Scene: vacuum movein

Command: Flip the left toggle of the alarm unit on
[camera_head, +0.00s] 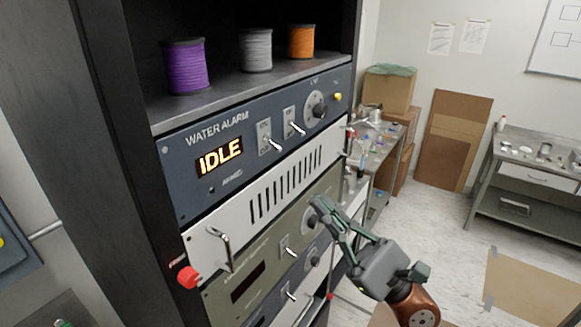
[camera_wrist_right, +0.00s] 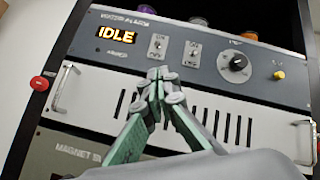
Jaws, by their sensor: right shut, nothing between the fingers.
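The water alarm unit (camera_head: 235,128) is a dark blue-grey rack panel with a lit display (camera_head: 219,158) reading IDLE. Its left toggle (camera_head: 270,139) and right toggle (camera_head: 294,124) have white levers that stick out, angled down-right in the head view. The left toggle also shows in the wrist view (camera_wrist_right: 158,46), just above my fingertips. My right gripper (camera_head: 320,208) is shut and empty. It is in front of the rack, below the alarm panel, apart from the toggles in the head view. My left gripper is out of view.
Right of the toggles are a round knob (camera_head: 316,106) and a yellow button (camera_head: 338,97). Below are a slotted white panel (camera_head: 285,185) with handles, a red button (camera_head: 188,275) and a green-grey unit with toggles. Spools (camera_head: 185,66) stand above.

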